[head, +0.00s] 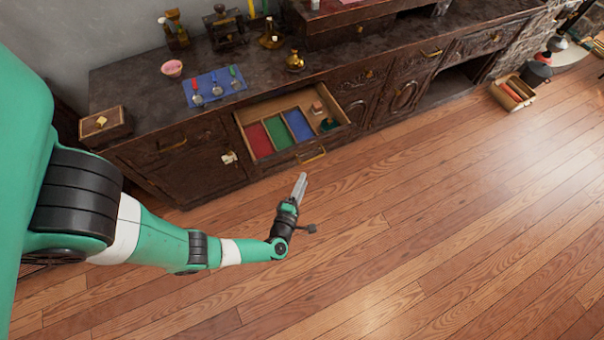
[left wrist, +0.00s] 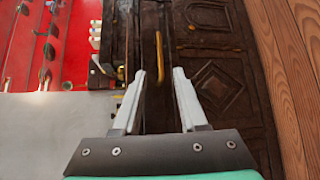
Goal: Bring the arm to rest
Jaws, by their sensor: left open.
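My left arm (head: 150,235) reaches in from the left of the head view, over the wooden floor. Its gripper (head: 300,183) is in front of the open drawer and apart from it in the picture. In the left wrist view the left gripper (left wrist: 158,85) has its two fingers spread, with nothing between them. Behind the fingers is dark carved wood with a brass handle (left wrist: 158,55). My right gripper shows in neither view.
The open drawer (head: 345,122) has red, green and blue compartments. On the dark cabinet top are a blue mat (head: 236,92) with several utensils, a pink bowl (head: 172,68) and a wooden box (head: 100,127). A crate (head: 505,103) stands at right. The floor (head: 420,230) is clear.

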